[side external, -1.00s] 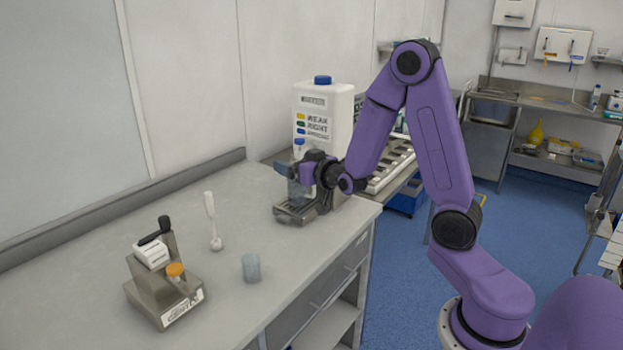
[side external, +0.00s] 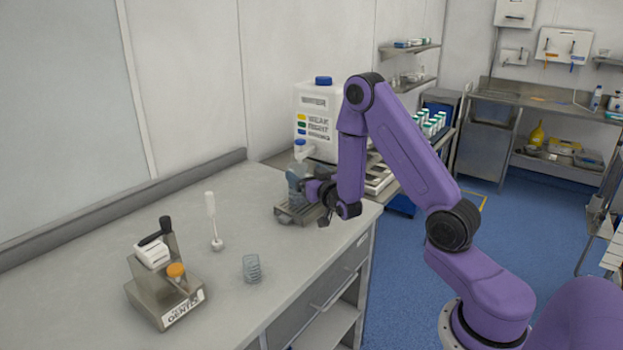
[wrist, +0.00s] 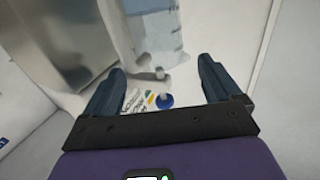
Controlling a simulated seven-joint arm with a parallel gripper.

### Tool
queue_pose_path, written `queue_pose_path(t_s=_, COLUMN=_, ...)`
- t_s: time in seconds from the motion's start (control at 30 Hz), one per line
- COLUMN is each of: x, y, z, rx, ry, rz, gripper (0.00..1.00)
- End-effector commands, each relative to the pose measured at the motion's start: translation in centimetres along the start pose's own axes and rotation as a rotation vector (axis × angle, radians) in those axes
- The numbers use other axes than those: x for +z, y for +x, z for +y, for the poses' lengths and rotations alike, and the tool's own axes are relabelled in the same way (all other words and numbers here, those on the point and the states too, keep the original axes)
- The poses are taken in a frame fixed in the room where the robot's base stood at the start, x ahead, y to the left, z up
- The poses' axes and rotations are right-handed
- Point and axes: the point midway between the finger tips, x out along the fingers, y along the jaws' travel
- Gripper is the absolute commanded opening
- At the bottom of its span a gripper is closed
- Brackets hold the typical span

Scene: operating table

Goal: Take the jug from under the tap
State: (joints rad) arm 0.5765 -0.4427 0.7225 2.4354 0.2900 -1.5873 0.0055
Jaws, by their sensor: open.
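The jug (side external: 296,178), clear and bluish, stands on the drip tray (side external: 291,216) under the tap (side external: 301,152) of a white water container (side external: 318,110). My gripper (side external: 308,189) is at the jug's right side, low and close to it. Whether they touch cannot be told. In the wrist view my gripper (wrist: 162,66) has its two dark fingers spread, with nothing clasped between them. A clear vessel with pale blue in it, apparently the jug (wrist: 157,28), shows just beyond the fingertips. My gripper hides part of the jug's lower right in the side view.
On the bench are a small clear cup (side external: 251,268), a white brush-like tool (side external: 212,222) upright on a round foot, and a metal stand (side external: 165,280) with an orange-capped vial. A rack of bottles (side external: 428,124) stands behind. The bench's front middle is clear.

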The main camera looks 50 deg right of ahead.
Motion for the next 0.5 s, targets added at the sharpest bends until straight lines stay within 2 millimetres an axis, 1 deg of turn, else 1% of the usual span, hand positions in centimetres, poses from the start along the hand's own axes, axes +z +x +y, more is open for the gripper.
queue_pose_path(t_s=0.03, x=0.0, y=0.8, z=0.0, rx=0.001, ry=0.001, rz=0.003, gripper=0.91)
queue_pose_path(t_s=0.2, x=0.0, y=3.0, z=0.0, rx=0.001, ry=0.0, rz=0.002, gripper=0.91)
queue_pose_path(t_s=0.33, x=0.0, y=4.1, z=0.0, rx=0.0, ry=0.0, rz=-0.001, gripper=0.91)
queue_pose_path(t_s=0.5, x=0.0, y=4.7, z=0.0, rx=-0.001, ry=-0.001, rz=-0.001, gripper=0.91)
